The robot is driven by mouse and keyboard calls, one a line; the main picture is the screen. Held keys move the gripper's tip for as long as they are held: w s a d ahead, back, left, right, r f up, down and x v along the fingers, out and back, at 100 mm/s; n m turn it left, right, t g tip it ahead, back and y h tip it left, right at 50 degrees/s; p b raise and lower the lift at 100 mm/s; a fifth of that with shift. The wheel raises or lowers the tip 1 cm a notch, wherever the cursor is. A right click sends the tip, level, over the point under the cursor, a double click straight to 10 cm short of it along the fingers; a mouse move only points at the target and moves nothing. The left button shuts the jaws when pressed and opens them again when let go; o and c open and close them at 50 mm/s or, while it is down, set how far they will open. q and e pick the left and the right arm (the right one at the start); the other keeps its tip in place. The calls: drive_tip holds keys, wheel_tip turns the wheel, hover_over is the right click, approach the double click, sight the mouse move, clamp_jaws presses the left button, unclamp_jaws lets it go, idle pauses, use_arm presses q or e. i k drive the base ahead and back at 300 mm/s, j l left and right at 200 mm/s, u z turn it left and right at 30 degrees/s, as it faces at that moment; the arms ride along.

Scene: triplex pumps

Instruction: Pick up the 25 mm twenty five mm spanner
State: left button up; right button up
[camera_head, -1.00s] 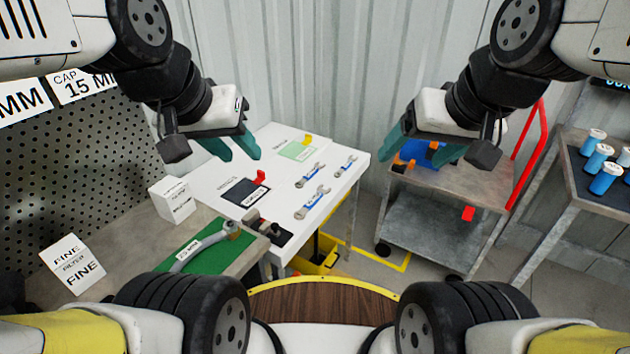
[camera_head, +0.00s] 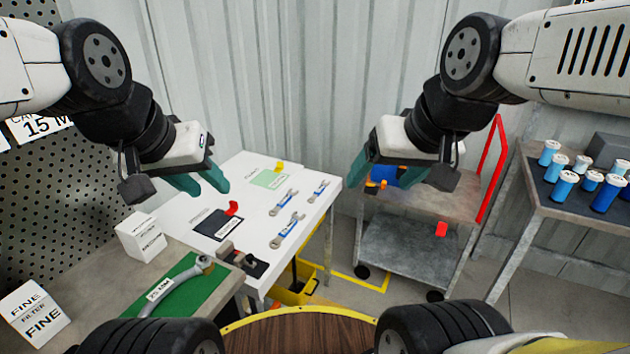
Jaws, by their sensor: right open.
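My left gripper (camera_head: 213,191) is open and empty, above the left part of the white table. My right gripper (camera_head: 381,190) is open and empty, in front of the metal cart.
The white table (camera_head: 262,210) also bears a dark pad, red and yellow pieces and a green sheet. White filter boxes (camera_head: 140,237) stand at the left. A grey cart (camera_head: 410,250) with a red handle and a bench (camera_head: 540,200) with blue-and-white cylinders stand at the right.

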sight(285, 200)
drive_tip(key=i+l+u, duration=0.2)
drive_tip(key=u, duration=0.15)
drive_tip(key=i+l+u, duration=0.3)
drive_tip(key=l+u, duration=0.35)
drive_tip(key=i+l+u, duration=0.15)
drive_tip(key=l+u, duration=0.2)
drive_tip(key=l, duration=0.1)
